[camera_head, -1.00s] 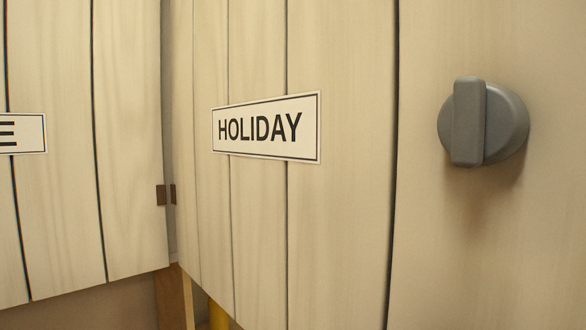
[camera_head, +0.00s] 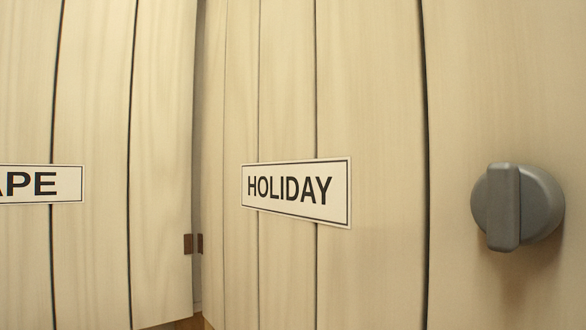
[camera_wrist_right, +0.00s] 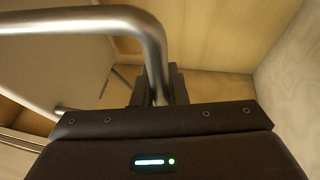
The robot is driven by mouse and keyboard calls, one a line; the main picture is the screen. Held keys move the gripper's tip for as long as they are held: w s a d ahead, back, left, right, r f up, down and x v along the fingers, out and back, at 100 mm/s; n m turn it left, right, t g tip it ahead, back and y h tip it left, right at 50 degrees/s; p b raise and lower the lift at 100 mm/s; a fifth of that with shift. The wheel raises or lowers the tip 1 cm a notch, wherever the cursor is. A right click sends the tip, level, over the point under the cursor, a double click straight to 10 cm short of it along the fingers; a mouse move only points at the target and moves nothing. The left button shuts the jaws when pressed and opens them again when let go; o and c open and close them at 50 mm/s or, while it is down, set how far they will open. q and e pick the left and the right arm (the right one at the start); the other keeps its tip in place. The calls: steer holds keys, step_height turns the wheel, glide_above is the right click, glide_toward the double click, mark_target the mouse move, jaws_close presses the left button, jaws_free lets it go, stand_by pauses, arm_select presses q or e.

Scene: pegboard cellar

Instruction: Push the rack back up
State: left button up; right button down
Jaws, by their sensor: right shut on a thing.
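In the right wrist view, a bent grey metal tube (camera_wrist_right: 85,20), which looks like part of the rack, runs across the upper left and bends down toward my wrist. My right gripper (camera_wrist_right: 157,84) is shut on the downward leg of this tube. A lower piece of metal tube (camera_wrist_right: 72,113) shows at the left, partly hidden by my gripper body. The rest of the rack is out of view. Neither gripper nor the rack shows in the head view. My left gripper is in no view.
In the head view, pale wooden doors fill the picture. One has a HOLIDAY label (camera_head: 296,192), another a label ending in APE (camera_head: 40,184). A grey knob (camera_head: 516,207) is on the right. Wooden panels (camera_wrist_right: 215,40) surround the gripper in the wrist view.

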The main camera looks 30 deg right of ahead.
steer(key=shift+s+r, duration=0.15)
steer(key=shift+r, duration=0.3)
steer(key=c, duration=1.9)
jaws_free()
steer(key=o, duration=0.4)
steer(key=shift+w+f, duration=0.1)
steer(key=shift+w, duration=0.1)
steer(key=shift+o, duration=0.2)
steer(key=shift+w+f, duration=0.1)
steer(key=b+v, duration=0.4)
steer(key=v, duration=0.3)
steer(key=shift+s+d, duration=0.2)
steer(key=shift+s, duration=0.15)
steer(key=shift+f, duration=0.1)
